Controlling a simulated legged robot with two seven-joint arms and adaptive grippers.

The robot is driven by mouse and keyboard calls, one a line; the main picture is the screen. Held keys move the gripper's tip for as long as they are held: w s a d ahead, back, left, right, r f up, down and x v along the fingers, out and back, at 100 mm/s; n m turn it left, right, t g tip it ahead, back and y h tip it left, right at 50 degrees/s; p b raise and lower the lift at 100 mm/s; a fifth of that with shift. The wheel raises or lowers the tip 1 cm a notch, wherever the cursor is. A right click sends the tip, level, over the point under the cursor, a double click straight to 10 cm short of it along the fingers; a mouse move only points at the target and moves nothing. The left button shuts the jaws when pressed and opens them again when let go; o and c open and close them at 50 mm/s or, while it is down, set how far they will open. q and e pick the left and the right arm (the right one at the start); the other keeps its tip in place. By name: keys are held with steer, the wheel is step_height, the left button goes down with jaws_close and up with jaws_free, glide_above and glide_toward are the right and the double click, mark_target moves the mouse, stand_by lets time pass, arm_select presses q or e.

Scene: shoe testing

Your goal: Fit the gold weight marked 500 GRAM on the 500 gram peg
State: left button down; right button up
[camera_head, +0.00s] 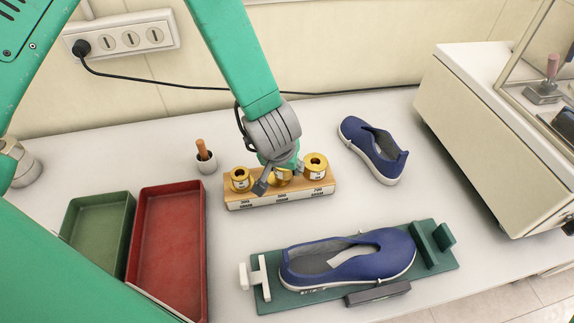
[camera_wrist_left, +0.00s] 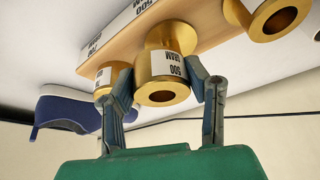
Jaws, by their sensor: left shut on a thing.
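The gold weight marked 500 GRAM (camera_wrist_left: 160,68) is a ring-shaped cylinder with a white label and a dark central hole. My left gripper (camera_wrist_left: 163,88) is shut on it, one finger on each side. In the head view the left gripper (camera_head: 278,179) is at the middle of the wooden rack (camera_head: 246,204) and hides most of that weight. The middle rack label reads 500 GRAM. The weight is at the rack's middle place; its peg is hidden, so I cannot tell how far down it sits. The right gripper is not in view.
Other gold weights stand on the rack at left (camera_head: 240,178) and right (camera_head: 316,163), close to the fingers. A blue shoe (camera_head: 345,257) lies on a green fixture in front. Another shoe (camera_head: 373,150) is at right. Red (camera_head: 168,245) and green (camera_head: 97,222) trays lie left.

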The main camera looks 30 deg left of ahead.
arm_select(q)
steer(key=shift+a, duration=0.8)
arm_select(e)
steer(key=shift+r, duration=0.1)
arm_select(q)
steer(key=shift+a, duration=0.15)
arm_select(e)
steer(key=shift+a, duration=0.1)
arm_select(q)
steer(key=shift+a, duration=0.35)
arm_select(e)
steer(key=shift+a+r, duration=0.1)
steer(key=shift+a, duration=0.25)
arm_select(q)
steer(key=shift+d, duration=0.1)
steer(key=shift+d+p, duration=0.55)
steer(key=shift+d, duration=0.2)
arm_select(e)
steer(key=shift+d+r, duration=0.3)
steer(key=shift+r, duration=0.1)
